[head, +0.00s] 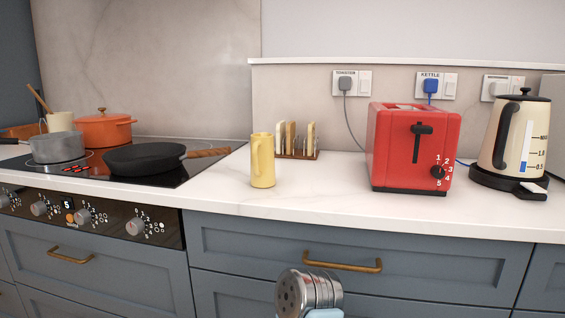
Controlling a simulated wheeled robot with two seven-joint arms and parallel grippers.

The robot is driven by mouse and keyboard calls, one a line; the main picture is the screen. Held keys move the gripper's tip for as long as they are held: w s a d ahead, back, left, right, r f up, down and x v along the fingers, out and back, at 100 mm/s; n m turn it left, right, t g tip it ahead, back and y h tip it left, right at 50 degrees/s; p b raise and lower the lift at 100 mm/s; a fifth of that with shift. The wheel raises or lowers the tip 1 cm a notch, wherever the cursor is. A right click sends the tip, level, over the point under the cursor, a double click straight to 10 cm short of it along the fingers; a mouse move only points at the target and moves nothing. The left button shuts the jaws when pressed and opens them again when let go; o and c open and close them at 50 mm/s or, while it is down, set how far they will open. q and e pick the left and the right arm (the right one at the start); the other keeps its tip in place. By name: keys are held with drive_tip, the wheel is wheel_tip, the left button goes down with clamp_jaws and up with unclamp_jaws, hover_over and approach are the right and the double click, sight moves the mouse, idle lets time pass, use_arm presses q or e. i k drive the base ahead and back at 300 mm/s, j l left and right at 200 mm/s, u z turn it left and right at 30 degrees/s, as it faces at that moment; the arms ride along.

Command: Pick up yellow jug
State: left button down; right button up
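The yellow jug (262,162) stands upright on the white countertop, a little left of the picture's middle. It is tall and narrow, and its handle appears to be on the left side. Nothing is touching it. A grey metal part of one of my arms shows at the bottom edge, below the counter front. Neither gripper's fingers are in view.
A toast rack (298,142) stands close behind the jug to the right. A red toaster (405,150) and a cream kettle (515,135) are farther right. A black frying pan (147,158) is on the hob to the left. The counter in front of the jug is clear.

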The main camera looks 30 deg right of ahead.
sight(262, 157)
drive_tip(key=z, duration=1)
